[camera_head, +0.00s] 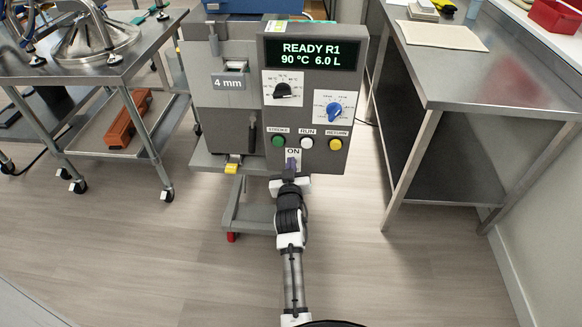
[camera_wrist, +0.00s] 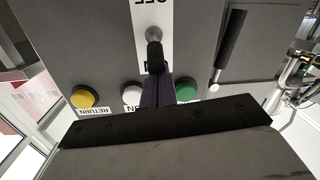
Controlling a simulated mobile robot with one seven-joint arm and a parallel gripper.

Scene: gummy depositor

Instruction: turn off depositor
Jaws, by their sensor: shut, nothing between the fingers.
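The depositor (camera_head: 240,62) stands in the middle of the head view, and its display reads READY R1, 90 °C, 6.0 L. Its ON plate (camera_head: 293,152) is at the bottom of the panel. In the wrist view, which is upside down, a toggle switch (camera_wrist: 154,50) with a black lever and silver base sits on a white plate. The lever points toward the ON end; OFF is at the other end. My gripper (camera_head: 292,166) is shut and empty in front of the panel. Its fingertips (camera_wrist: 156,80) are close to the lever tip; I cannot tell whether they touch.
Green (camera_head: 278,141), white (camera_head: 307,143) and yellow (camera_head: 335,144) buttons sit just above the ON plate. A black knob (camera_head: 283,90) and a blue knob (camera_head: 334,109) are higher. Steel tables stand left (camera_head: 150,40) and right (camera_head: 470,75). The floor in front is clear.

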